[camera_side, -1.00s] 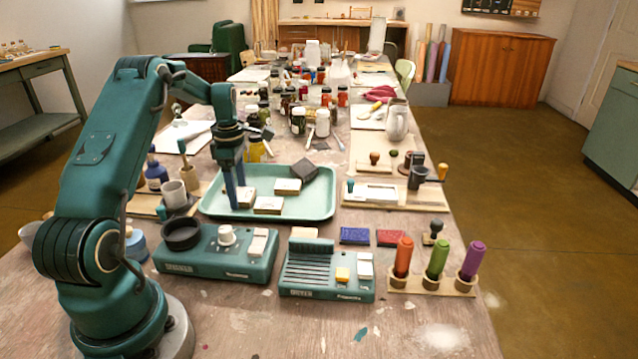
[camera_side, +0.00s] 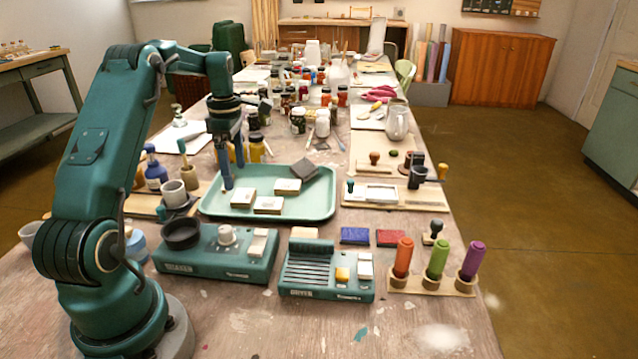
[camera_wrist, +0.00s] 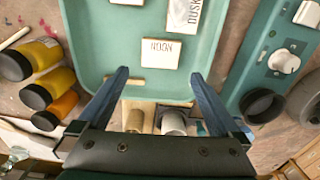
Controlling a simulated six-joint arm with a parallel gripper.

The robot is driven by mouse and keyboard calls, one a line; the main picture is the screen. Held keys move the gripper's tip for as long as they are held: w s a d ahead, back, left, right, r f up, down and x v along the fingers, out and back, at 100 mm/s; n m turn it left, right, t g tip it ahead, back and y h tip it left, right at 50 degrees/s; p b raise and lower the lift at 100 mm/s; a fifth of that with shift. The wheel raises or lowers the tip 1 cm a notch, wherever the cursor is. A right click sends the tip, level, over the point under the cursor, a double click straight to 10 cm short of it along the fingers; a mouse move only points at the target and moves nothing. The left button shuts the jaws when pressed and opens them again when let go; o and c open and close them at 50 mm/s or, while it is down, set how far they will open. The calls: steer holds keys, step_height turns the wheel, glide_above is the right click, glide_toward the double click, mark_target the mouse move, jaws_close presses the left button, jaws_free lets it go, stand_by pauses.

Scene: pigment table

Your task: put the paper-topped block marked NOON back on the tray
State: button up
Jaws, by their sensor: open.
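The paper-topped block marked NOON (camera_wrist: 160,52) lies flat on the green tray (camera_wrist: 108,70), near its edge, in the wrist view. It looks to be the leftmost pale block (camera_side: 243,198) on the tray (camera_side: 325,212) in the side view. My gripper (camera_wrist: 160,76) is open and empty, its two blue fingers spread wide, with NOON beyond the fingertips and apart from them. In the side view my gripper (camera_side: 227,187) hangs over the tray's left end, just left of that block.
A block marked DUSK (camera_wrist: 186,13) and other pale blocks (camera_side: 268,205) share the tray, with a dark block (camera_side: 318,172) at the back. A knobbed green device (camera_side: 215,255) and the dryer (camera_side: 328,272) stand in front. Yellow jars (camera_wrist: 30,60) stand behind. The tray's right part is bare.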

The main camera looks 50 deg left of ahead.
mark_target(239, 195)
step_height(239, 195, up, 6)
steer(key=s+d+r+m+t, duration=0.1)
steer(key=d+r+m, duration=0.2)
steer(key=d+m, duration=0.25)
steer(key=d+r+m+t+y, duration=0.1)
steer(key=d+r+m, duration=0.1)
steer(key=d+m, duration=0.3)
steer(key=s+d+r+m+t, duration=0.1)
steer(key=d+r+m, duration=0.2)
steer(key=d, duration=0.4)
steer(key=s+d+f+m+t+h, duration=0.1)
steer(key=s+d+f+m, duration=0.4)
steer(key=s+d+m, duration=0.5)
steer(key=d+m+t, duration=0.1)
steer(key=m, duration=0.3)
steer(key=shift+t, duration=0.3)
steer(key=shift+s, duration=0.1)
